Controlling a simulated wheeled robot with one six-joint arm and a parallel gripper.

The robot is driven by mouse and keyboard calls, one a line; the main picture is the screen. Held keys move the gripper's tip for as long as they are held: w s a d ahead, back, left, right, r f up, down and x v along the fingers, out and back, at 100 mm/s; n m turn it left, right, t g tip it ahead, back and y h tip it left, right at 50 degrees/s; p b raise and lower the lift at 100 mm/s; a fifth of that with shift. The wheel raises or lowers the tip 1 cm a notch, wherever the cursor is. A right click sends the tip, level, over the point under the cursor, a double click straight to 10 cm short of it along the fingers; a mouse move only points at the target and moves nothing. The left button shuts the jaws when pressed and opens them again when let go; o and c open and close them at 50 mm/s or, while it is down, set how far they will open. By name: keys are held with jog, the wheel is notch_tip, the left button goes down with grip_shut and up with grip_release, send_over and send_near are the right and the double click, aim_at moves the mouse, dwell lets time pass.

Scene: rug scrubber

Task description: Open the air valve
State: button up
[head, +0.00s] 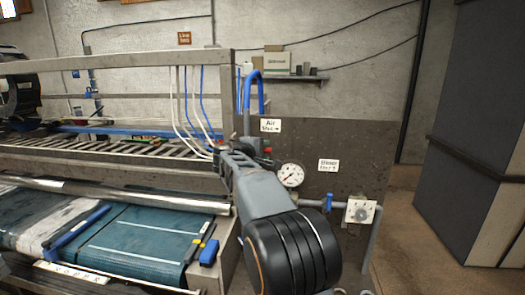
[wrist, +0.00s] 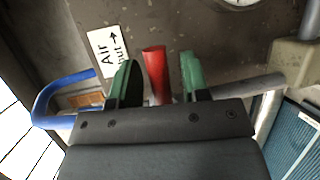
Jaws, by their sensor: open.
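The air valve's red handle (wrist: 155,68) stands between the two green fingers of my gripper (wrist: 157,66) in the wrist view. The fingers are apart, with a small gap visible on each side of the handle. In the head view only a small red part of the handle (head: 267,150) shows, beside my gripper (head: 256,155); my arm hides most of the valve. A white "Air" label with an arrow (head: 270,125) is on the panel above the valve. The label (wrist: 106,53) also shows left of the handle in the wrist view.
A pressure gauge (head: 290,175) is to the right. Below it a pipe carries another valve with a blue handle (head: 328,202). The scrubber bed with a teal rug (head: 150,240) lies left. Bare floor (head: 405,225) shows at the right.

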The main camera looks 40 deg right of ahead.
jog(key=shift+c, duration=0.2)
grip_shut()
